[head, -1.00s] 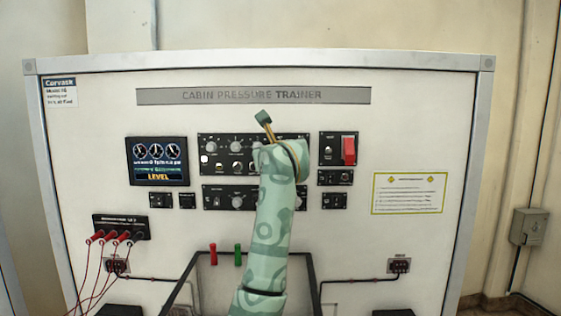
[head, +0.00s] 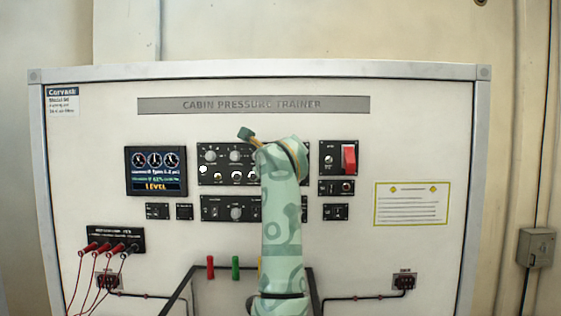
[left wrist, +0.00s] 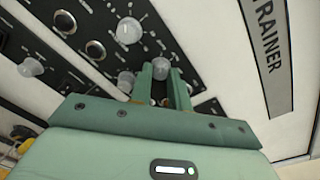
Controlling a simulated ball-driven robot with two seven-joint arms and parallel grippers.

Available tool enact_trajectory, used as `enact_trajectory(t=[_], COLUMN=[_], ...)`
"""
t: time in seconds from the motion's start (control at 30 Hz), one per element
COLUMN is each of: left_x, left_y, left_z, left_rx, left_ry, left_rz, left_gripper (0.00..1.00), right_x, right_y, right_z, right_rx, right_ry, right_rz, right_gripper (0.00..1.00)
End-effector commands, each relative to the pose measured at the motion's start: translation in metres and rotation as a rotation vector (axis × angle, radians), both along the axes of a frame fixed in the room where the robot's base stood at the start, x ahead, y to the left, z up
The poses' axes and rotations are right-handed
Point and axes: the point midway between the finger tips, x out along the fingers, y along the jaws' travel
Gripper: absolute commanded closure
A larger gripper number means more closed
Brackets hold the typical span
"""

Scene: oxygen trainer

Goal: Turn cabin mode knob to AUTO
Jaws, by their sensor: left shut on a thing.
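The cabin pressure trainer's upper black knob panel (head: 222,148) stands at the middle of the board in the head view, partly behind my left arm. In the left wrist view my left gripper (left wrist: 161,85) is shut on a pale round knob (left wrist: 160,68) near the panel's edge. Its fingers sit at the knob's sides. The labels are too small to read, so I cannot tell the knob's name or setting. In the head view this knob and the fingertips are hidden or unclear behind the arm. My right gripper is not in view.
Other pale knobs (left wrist: 129,30) sit close by; one (left wrist: 126,82) is just beside the fingers. A red guarded switch (head: 349,158) is to the right of the arm. A gauge screen (head: 156,171) is on the left. Red leads (head: 90,246) hang at lower left.

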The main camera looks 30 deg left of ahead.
Motion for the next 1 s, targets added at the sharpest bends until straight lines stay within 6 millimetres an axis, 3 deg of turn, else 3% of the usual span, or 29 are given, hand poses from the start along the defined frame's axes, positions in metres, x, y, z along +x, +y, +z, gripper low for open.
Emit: enact_trajectory(t=[0.27, 0.3, 0.37, 0.4, 0.77, 1.0], left_x=[0.000, 0.000, 0.000, 0.000, -0.006, -0.051], left_y=[0.000, 0.000, 0.000, 0.000, -0.004, -0.033], left_z=[0.001, 0.001, 0.001, 0.001, 0.000, -0.001], left_rx=[0.000, 0.000, 0.000, 0.000, 0.001, -0.003], left_ry=[-0.002, -0.002, -0.002, -0.002, -0.003, -0.007], left_rz=[0.001, 0.001, 0.001, 0.001, 0.001, -0.002], left_gripper=[1.00, 0.79, 0.62, 0.60, 0.60, 0.60], right_x=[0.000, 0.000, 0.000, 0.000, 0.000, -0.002], right_y=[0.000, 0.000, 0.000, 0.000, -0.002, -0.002], right_z=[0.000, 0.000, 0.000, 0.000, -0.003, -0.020], right_rx=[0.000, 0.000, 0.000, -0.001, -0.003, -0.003], right_ry=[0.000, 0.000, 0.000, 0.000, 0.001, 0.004], right_rz=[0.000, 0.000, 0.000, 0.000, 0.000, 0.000], right_gripper=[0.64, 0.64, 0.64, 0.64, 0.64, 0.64])
